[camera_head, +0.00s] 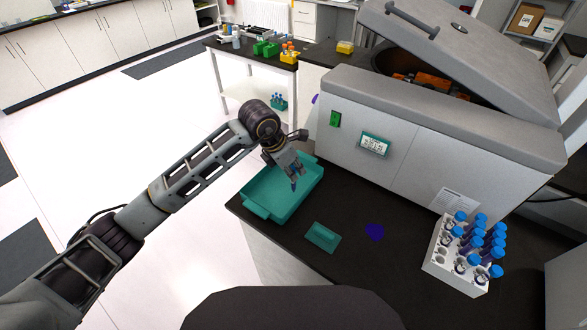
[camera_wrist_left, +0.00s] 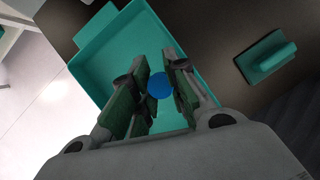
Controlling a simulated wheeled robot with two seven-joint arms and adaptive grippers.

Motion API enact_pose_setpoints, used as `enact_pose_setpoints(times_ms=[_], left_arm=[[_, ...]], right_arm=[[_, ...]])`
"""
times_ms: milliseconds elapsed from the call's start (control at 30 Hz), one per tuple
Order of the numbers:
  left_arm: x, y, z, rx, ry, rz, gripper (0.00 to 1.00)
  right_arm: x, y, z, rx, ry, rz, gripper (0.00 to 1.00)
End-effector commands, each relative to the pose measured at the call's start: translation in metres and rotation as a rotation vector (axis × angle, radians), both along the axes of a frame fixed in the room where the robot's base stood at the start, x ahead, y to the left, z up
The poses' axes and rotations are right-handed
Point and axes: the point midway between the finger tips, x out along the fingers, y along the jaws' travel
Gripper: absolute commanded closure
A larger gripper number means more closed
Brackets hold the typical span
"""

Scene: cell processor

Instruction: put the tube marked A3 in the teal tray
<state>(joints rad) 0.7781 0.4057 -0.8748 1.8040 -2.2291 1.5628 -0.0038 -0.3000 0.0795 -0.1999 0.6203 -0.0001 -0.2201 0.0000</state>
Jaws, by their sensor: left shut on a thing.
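The teal tray (camera_head: 262,203) lies on the dark bench top at its left end, and its inside looks empty. My left gripper (camera_head: 294,180) is over the tray's right part, shut on a blue-capped tube (camera_head: 294,186). In the left wrist view the tube's round blue cap (camera_wrist_left: 159,86) sits between the two fingers (camera_wrist_left: 158,90), with the teal tray (camera_wrist_left: 110,48) below. The tube's marking cannot be read. A white rack (camera_head: 437,251) at the right holds several blue-capped tubes. My right gripper is not in view.
A big grey centrifuge (camera_head: 440,110) with its lid raised stands behind the tray. A side table (camera_head: 240,57) stands farther back.

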Motion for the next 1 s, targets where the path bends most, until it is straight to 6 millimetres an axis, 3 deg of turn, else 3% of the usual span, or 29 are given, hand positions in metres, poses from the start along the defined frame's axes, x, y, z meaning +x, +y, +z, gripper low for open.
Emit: enact_pose_setpoints(times_ms=[33, 67, 200, 767, 1000], left_arm=[[0.000, 0.000, -0.002, 0.000, 0.000, 0.000, 1.00], [0.000, 0.000, -0.002, 0.000, 0.000, 0.000, 0.81], [0.000, 0.000, -0.001, 0.000, 0.000, 0.000, 0.63], [0.000, 0.000, 0.002, 0.000, 0.001, 0.000, 0.62], [-0.005, 0.009, 0.025, 0.000, -0.003, -0.001, 0.62]], right_arm=[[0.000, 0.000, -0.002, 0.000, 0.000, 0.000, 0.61], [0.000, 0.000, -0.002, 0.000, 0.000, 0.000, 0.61], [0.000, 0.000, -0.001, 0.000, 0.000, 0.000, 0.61], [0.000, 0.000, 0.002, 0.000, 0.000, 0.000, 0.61], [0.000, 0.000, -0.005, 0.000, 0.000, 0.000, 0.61]])
